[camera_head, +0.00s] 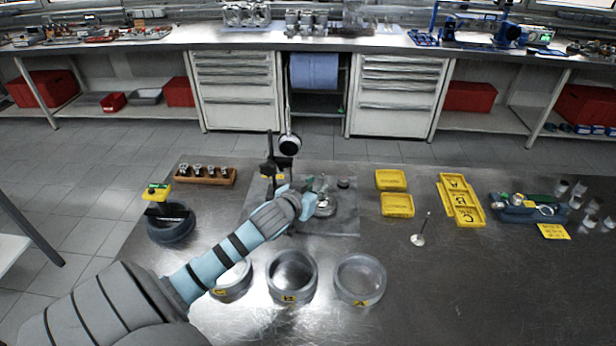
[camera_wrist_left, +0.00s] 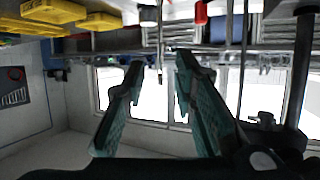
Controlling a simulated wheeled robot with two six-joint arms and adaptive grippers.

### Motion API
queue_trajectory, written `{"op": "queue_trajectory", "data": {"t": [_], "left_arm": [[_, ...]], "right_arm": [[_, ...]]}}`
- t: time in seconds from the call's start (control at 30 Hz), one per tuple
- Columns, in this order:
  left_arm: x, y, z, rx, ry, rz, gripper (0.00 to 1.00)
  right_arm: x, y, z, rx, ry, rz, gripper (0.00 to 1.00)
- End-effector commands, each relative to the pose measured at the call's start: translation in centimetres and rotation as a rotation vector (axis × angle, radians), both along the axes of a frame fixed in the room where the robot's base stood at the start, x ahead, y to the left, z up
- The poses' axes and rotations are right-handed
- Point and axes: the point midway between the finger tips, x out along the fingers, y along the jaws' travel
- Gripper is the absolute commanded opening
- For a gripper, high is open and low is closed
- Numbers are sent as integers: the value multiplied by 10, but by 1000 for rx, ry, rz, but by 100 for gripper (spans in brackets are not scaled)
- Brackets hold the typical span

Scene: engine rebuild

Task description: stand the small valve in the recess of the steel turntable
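A steel valve (camera_head: 418,240) stands head down on the bare table, right of the grey mat, its thin stem pointing up with a slight tilt. The round steel piece (camera_head: 325,208) on the mat appears to be the turntable; my left gripper partly hides it, and I cannot make out its recess. My left gripper (camera_head: 310,198) is low over the mat, beside that piece. In the left wrist view the fingers of my left gripper (camera_wrist_left: 159,62) are spread apart, with no object clearly held between them. My right gripper is not in view.
A dark gauge stand (camera_head: 270,155) rises close behind my left gripper. Round bowls (camera_head: 360,278) line the front. Yellow trays (camera_head: 397,205), a wooden rack (camera_head: 205,176) and a blue tray (camera_head: 515,213) stand around. The table's right front is clear.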

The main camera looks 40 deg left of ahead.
Motion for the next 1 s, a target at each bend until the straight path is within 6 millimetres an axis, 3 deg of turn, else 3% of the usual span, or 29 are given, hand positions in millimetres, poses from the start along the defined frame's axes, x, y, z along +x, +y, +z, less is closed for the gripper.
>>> {"op": "queue_trajectory", "data": {"t": [0.1, 0.3, 1.0], "left_arm": [[-29, -8, 15, 4, 3, -4, 25], [-56, -15, 26, 1, 0, -2, 25], [-59, -15, 26, 0, 0, 2, 25]], "right_arm": [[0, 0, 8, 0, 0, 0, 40], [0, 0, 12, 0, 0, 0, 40], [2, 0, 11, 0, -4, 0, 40]]}}
